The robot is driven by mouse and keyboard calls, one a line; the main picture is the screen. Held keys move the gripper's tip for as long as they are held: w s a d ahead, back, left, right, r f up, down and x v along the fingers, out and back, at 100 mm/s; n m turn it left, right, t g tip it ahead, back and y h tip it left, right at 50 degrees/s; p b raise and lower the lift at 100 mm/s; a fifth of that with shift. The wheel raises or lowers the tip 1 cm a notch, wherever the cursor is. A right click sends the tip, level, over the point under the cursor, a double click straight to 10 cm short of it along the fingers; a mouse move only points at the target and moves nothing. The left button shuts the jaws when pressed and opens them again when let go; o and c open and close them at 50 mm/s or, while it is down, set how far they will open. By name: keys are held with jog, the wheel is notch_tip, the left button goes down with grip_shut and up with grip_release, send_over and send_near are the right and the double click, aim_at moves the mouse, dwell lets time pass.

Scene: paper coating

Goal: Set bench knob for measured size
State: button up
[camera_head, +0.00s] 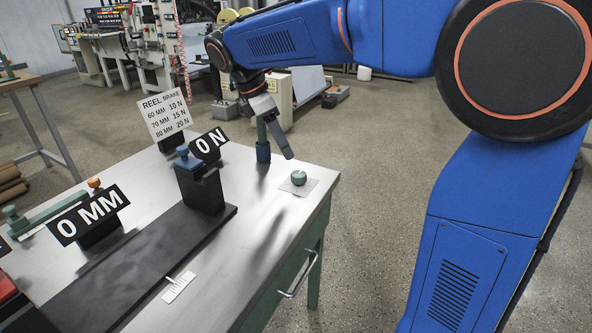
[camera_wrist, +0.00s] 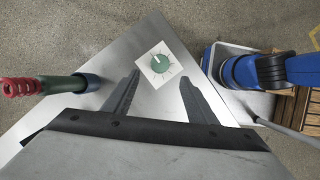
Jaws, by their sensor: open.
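A round green knob (camera_head: 299,177) sits on a pale square plate near the bench's right edge. In the wrist view the knob (camera_wrist: 160,63) has a short white pointer mark toward its upper left, with dial marks around it. My gripper (camera_head: 287,156) is above and just behind the knob, apart from it. In the wrist view my gripper (camera_wrist: 159,79) is open and empty, its fingers spread to either side below the knob. A black display (camera_head: 209,145) reads 0 N and another display (camera_head: 89,214) reads 0 MM. A sign (camera_head: 165,115) lists 60 MM 10 N, 70 MM 15 N, 80 MM 20 N.
A black block (camera_head: 204,190) stands on a long dark base plate. The metal bench top (camera_head: 250,205) is bare around the knob plate. A ruled scale (camera_head: 178,288) lies in front.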

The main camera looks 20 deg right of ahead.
aim_at(298, 174)
jog(key=x, duration=1)
jog(key=c, duration=1.1)
